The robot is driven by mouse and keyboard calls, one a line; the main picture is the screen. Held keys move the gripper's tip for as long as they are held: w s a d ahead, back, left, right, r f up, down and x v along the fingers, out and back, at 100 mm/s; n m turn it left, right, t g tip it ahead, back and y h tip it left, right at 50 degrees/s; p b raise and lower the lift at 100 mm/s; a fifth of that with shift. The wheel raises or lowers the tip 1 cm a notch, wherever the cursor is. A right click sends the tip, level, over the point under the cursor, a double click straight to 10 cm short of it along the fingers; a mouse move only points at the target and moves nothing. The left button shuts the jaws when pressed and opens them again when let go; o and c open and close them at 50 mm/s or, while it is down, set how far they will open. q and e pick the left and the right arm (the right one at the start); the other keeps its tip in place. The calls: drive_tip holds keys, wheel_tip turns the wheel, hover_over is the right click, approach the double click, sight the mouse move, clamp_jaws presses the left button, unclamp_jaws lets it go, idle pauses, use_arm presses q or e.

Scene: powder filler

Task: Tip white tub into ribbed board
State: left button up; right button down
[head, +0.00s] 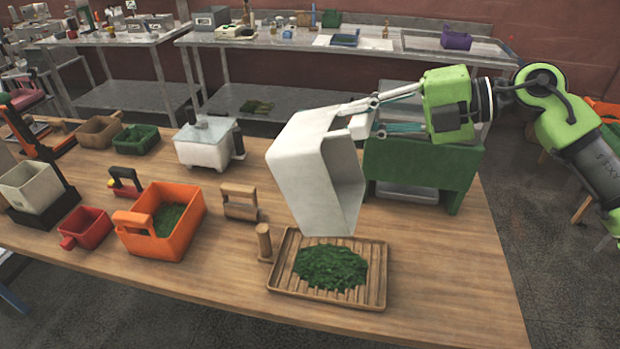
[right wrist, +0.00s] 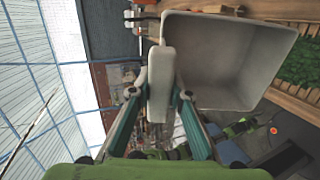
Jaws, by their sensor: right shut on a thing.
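The white tub (head: 302,165) is held in the air, tipped steeply on its side, above the ribbed board. My right gripper (head: 362,118) is shut on the tub's handle; the handle shows between the fingers in the right wrist view (right wrist: 160,85). The tub's inside (right wrist: 225,55) looks empty there. The ribbed board (head: 328,303) is a wooden tray with slats near the table's front edge. A heap of dark green powder or flakes (head: 331,267) lies in its middle. The tub's lower edge is just above the board's back side. My left gripper is not in view.
A wooden peg (head: 264,243) stands just left of the board. An orange bin (head: 160,222) with green contents and a wooden-handled tool (head: 239,202) are further left. A green stand (head: 422,170) is behind the tub. The table's front right (head: 450,290) is clear.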

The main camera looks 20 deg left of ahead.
wheel_tip(320, 180, up, 2)
drive_tip(key=h+p, duration=0.4)
drive_tip(key=p, duration=0.4)
drive_tip(key=shift+a+r, duration=0.1)
drive_tip(key=shift+r, duration=0.05)
drive_tip(key=h, duration=0.2)
drive_tip(key=shift+h, duration=0.4)
drive_tip(key=h, duration=0.2)
drive_tip(key=r+h, duration=0.1)
drive_tip(key=h, duration=0.1)
drive_tip(key=shift+a+r+h, duration=0.1)
drive_tip(key=shift+r+h, duration=0.05)
drive_tip(key=shift+h, duration=0.25)
drive_tip(key=shift+r+h, duration=0.3)
drive_tip(key=shift+h, duration=0.9)
drive_tip(key=shift+d, duration=0.25)
